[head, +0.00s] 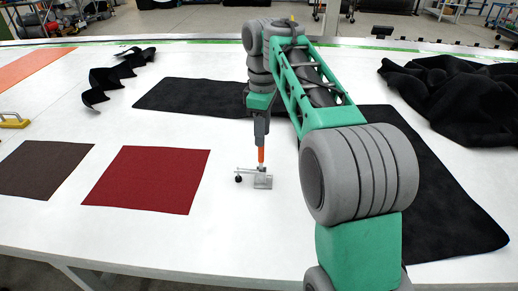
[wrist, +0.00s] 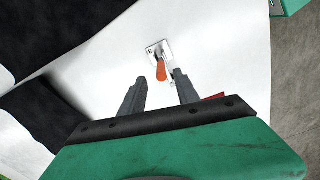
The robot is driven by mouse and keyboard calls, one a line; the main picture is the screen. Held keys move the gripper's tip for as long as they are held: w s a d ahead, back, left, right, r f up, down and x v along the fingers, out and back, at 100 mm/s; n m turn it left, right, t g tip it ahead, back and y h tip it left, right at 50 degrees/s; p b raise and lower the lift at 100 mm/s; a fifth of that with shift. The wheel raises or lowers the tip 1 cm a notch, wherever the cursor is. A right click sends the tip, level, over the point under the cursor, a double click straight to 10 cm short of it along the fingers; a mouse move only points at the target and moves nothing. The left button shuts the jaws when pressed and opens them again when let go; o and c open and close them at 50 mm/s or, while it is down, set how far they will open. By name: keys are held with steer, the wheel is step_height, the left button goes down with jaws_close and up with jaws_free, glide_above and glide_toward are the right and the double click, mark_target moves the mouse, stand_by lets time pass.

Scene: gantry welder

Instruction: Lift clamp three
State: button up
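A small metal toggle clamp (head: 263,182) stands on the white table below my gripper (head: 261,141). Its orange handle (head: 261,156) points up towards my fingers, and its bar with a black tip reaches left. In the wrist view my gripper (wrist: 158,79) is open, with two dark fingers apart. The orange handle (wrist: 161,71) lies in line with the gap, its end about level with the fingertips. The clamp's base plate (wrist: 152,48) shows beyond it. I cannot tell whether the handle is touched or how far it is inside the gap.
A dark red cloth (head: 147,178) and a brown cloth (head: 45,168) lie flat to the left. A large black cloth (head: 200,98) lies behind and right, with a crumpled black heap (head: 455,95) farther right. A yellow-handled item (head: 14,121) sits at the left edge.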

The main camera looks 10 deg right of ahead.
mark_target(261, 153)
step_height(261, 153, down, 8)
steer(key=b, duration=0.6)
steer(key=shift+a+r+b, duration=0.15)
steer(key=shift+b, duration=0.25)
steer(key=shift+s+r, duration=0.1)
steer(key=shift+c, duration=0.5)
jaws_close()
